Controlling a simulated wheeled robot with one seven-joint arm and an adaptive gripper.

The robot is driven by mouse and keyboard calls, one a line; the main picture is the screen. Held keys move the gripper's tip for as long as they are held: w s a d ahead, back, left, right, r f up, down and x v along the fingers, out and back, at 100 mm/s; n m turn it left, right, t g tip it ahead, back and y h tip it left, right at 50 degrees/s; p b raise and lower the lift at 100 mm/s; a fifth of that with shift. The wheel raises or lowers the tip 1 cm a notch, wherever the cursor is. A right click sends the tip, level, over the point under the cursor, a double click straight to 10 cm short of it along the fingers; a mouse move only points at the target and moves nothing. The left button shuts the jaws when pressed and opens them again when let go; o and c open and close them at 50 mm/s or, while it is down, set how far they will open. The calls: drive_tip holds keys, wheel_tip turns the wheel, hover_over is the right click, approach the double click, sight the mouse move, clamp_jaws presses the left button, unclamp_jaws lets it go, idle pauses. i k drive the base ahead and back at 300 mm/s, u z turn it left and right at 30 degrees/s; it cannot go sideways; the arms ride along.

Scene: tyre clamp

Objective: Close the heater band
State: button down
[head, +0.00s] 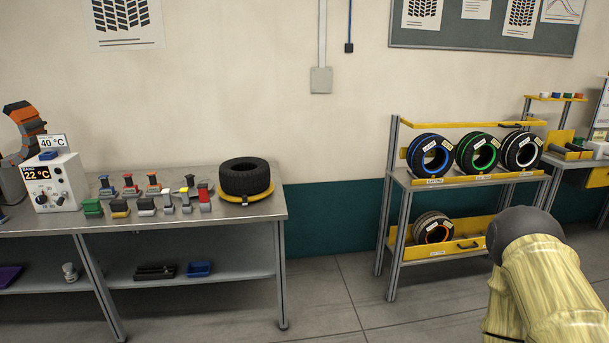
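A curved orange and dark grey segmented band (24,122) stands at the far left, behind the control box; it looks like the heater band. My gripper is not in view; only a pale arm part of mine with a dark rounded end shows at the lower right.
A black tyre (245,176) lies on a yellow-edged stand at the right end of the metal bench (262,209). Several small coloured clamps or blocks stand between it and the box. A tyre rack (465,181) stands at right. Open floor (335,300) lies between bench and rack.

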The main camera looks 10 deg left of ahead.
sight(29, 124)
drive_tip(key=u, duration=0.5)
drive_tip(key=i, duration=1.35)
drive_tip(key=u, duration=0.95)
